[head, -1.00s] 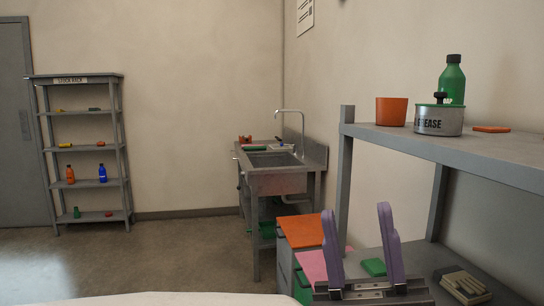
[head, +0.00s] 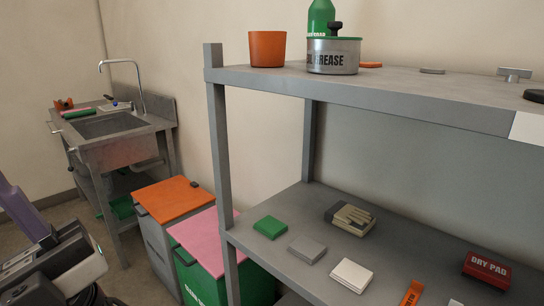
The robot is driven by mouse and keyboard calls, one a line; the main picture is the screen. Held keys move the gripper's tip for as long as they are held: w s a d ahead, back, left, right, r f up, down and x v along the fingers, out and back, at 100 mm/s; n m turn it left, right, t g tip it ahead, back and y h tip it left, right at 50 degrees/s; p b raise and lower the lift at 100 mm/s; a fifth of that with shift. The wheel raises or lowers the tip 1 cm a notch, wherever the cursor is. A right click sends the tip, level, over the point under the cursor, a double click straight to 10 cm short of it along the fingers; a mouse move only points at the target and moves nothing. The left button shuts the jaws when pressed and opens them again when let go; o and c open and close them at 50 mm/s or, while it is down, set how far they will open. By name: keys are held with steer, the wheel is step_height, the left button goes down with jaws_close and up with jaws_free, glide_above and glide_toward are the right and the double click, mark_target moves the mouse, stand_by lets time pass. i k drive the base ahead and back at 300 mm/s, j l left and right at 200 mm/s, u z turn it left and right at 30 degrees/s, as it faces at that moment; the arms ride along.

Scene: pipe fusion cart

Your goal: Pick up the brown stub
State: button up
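I cannot make out a brown stub in the head view. My gripper (head: 20,208) is at the far left edge. One purple finger shows and the rest of the gripper is cut off by the frame, so its opening is hidden. It is well to the left of the grey shelf unit (head: 270,85), apart from it. I see nothing held in the visible part.
An orange cup (head: 267,49) and a grease tin (head: 333,56) stand on the top shelf. Below lie a green block (head: 270,227), a beige ridged item (head: 350,218) and a red dry pad box (head: 486,270). Orange-lidded (head: 175,198) and pink-lidded (head: 205,238) bins and a sink (head: 112,125) stand left.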

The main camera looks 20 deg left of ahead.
mark_target(63, 103)
steer(key=i+j+u, duration=0.2)
steer(key=j+u, duration=0.25)
steer(key=i+j+u, duration=0.25)
steer(key=j+u, duration=0.2)
steer(key=i+j+u, duration=0.25)
steer(key=u, duration=0.15)
steer(key=i+j+u, duration=0.25)
steer(key=u, duration=0.2)
steer(key=i+u, duration=0.45)
steer(key=i, duration=0.8)
steer(key=i+z, duration=0.1)
steer(key=i, duration=0.55)
steer(key=i+j+z, duration=0.1)
steer(key=i, duration=0.5)
steer(key=i+j+z, duration=0.35)
steer(key=i+z, duration=0.15)
steer(key=i, duration=0.2)
steer(key=i+j+z, duration=0.45)
steer(key=i+j, duration=0.15)
steer(key=z, duration=0.4)
steer(key=i+j+z, duration=0.15)
steer(key=j+z, duration=0.2)
steer(key=i+j+z, duration=0.1)
steer(key=j+z, duration=0.25)
steer(key=j, duration=0.2)
